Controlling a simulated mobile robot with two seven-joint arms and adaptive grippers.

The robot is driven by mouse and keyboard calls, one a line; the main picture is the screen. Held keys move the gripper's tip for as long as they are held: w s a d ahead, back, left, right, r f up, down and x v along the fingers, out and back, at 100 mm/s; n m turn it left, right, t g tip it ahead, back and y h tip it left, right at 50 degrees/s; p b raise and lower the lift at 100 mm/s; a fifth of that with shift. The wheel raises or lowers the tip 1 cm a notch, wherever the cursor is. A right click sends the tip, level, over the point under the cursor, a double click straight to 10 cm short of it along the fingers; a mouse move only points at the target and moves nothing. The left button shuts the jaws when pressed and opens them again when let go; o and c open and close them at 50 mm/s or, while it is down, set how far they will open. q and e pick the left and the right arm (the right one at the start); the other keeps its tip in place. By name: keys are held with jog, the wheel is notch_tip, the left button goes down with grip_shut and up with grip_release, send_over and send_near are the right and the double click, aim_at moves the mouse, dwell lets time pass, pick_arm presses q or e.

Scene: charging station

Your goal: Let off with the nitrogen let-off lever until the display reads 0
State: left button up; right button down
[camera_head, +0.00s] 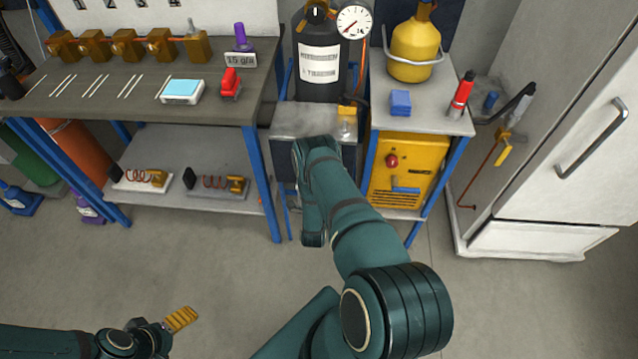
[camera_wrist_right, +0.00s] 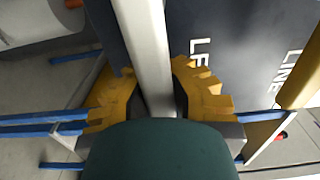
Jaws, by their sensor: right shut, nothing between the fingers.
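A pale grey bar (camera_wrist_right: 148,50) runs between the yellow fingers of my right gripper (camera_wrist_right: 152,90) in the right wrist view; the sensed jaws are shut with nothing held, so it appears to lie beyond them. A dark panel (camera_wrist_right: 225,45) with partly cut-off white lettering, "LE" and "LINE", lies behind. In the head view my right arm hides this gripper in front of the grey-topped stand (camera_head: 300,118). I cannot single out the let-off lever or a nitrogen display reading. A round gauge (camera_head: 355,21) sits by a black cylinder (camera_head: 319,65). My left gripper (camera_head: 182,319) is low at left, away from the benches.
The left bench (camera_head: 130,107) carries brass fittings, a device with a pale blue screen (camera_head: 183,89) and a red tool (camera_head: 231,84). A yellow cylinder (camera_head: 414,48) and red bottle (camera_head: 462,94) stand on the right bench. A white cabinet (camera_head: 565,160) is at right. Floor at lower left is open.

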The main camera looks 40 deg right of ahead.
jog(key=shift+s+a+f, duration=0.15)
jog(key=shift+a+f, duration=0.15)
jog(key=shift+f, duration=0.05)
jog(key=c, duration=1.1)
grip_release()
jog(key=shift+o, duration=1.4)
jog(key=shift+r, duration=0.15)
jog(key=shift+d, duration=0.1)
jog(key=v, duration=1.2)
